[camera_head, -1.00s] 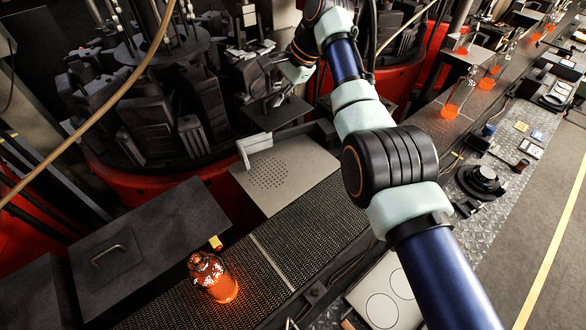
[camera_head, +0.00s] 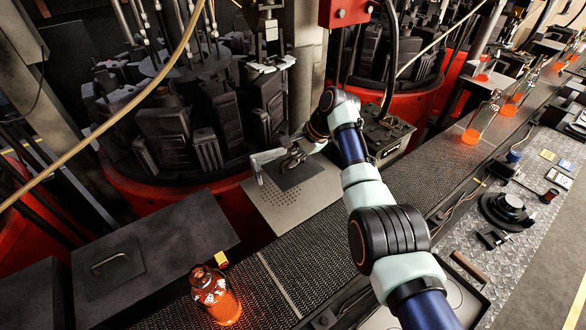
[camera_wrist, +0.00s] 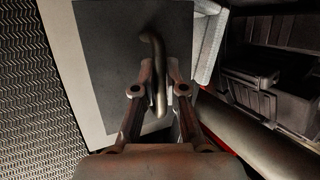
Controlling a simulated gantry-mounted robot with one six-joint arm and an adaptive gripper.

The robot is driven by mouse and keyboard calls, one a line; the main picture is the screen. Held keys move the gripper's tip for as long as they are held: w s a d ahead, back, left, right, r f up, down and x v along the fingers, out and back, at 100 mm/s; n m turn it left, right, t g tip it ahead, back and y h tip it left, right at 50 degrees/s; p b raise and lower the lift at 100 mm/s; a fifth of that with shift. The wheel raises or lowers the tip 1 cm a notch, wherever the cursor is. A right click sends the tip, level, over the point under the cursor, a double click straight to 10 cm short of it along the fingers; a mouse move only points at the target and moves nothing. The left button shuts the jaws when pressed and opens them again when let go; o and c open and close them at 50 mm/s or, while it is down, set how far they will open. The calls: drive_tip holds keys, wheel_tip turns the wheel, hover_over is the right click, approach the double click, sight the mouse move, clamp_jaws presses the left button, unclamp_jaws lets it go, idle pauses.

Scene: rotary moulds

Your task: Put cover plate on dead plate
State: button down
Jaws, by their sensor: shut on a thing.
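The cover plate (camera_head: 297,174) is a flat dark square with a bent metal handle. My gripper (camera_head: 294,158) is shut on that handle. The cover plate is over the far right part of the dead plate (camera_head: 268,207), a light grey plate with rows of small holes. Most of the holes show to the left of it. I cannot tell whether the two plates touch. In the wrist view, my gripper fingers (camera_wrist: 158,92) close on the handle (camera_wrist: 155,48), with the dark cover plate (camera_wrist: 108,55) below and the pale dead plate (camera_wrist: 90,100) showing along its left edge.
The dark mesh conveyor (camera_head: 310,260) runs along the near side of the dead plate. A glowing orange bottle (camera_head: 215,293) stands on it, with a dark box (camera_head: 150,255) to its left. Black mould machinery (camera_head: 185,120) on a red base is behind.

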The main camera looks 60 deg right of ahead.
sight(295, 168)
wheel_tip(295, 168, down, 4)
drive_tip(key=shift+r+b, duration=0.2)
drive_tip(key=shift+b, duration=0.1)
drive_tip(key=shift+f, duration=0.6)
drive_tip(key=c, duration=1.2)
unclamp_jaws()
drive_tip(key=p+v, duration=0.3)
drive_tip(key=v, duration=1)
drive_tip(key=shift+w+a+r, duration=0.1)
drive_tip(key=shift+w+r, duration=0.05)
drive_tip(key=shift+w, duration=0.05)
